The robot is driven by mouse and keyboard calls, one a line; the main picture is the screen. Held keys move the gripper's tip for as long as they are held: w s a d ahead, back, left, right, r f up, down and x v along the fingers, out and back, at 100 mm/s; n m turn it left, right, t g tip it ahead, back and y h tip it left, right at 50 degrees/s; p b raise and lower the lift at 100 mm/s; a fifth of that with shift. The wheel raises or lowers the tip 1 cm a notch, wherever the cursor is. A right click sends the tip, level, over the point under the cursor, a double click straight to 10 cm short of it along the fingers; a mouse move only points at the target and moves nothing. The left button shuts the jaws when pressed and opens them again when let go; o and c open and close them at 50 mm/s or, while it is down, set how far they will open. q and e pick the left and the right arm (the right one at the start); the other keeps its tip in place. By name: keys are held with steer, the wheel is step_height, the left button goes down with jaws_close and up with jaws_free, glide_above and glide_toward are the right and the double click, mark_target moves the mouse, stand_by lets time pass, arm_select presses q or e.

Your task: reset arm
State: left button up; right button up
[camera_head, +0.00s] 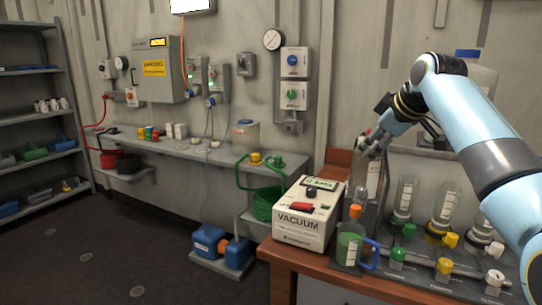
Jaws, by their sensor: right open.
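My right arm comes in from the right, light blue and dark grey. My right gripper (366,150) is open at the back of the wooden bench. It hangs above and behind the white vacuum box (301,226), near an upright pale panel or container. Its fingers are small and partly lost against the background, and I see nothing held in them. My left gripper is not in view.
On the bench, a jug with green liquid (349,247) stands beside the vacuum box. Several bottles and coloured valves (445,239) crowd the right, below my arm. A grey wall shelf (215,154) and blue pump (207,241) are left. The dark floor (120,245) is mostly clear.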

steer(key=s+d+f+m+g+h, duration=0.1)
steer(key=s+f+m, duration=0.1)
steer(key=s+f, duration=0.75)
steer(key=s+d+f+m+g, duration=0.1)
steer(key=s+f+m+g, duration=0.15)
steer(key=s+f, duration=0.7)
steer(key=s+d+m+g+h, duration=0.2)
steer(key=s+m, duration=0.4)
steer(key=s, duration=2.2)
step_height(320, 180, down, 34)
steer(key=s+d+b, duration=0.2)
steer(key=s+b, duration=0.1)
steer(key=b, duration=0.4)
arm_select(q)
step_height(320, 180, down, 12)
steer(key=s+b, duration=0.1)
steer(key=b, duration=0.4)
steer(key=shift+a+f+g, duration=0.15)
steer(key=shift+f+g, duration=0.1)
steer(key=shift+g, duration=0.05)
arm_select(e)
steer(key=s+d+f+g, duration=0.1)
steer(key=s+f+g, duration=0.1)
steer(key=s+f, duration=1.5)
step_height(320, 180, down, 3)
steer(key=shift+s+f, duration=0.1)
steer(key=shift+s, duration=0.15)
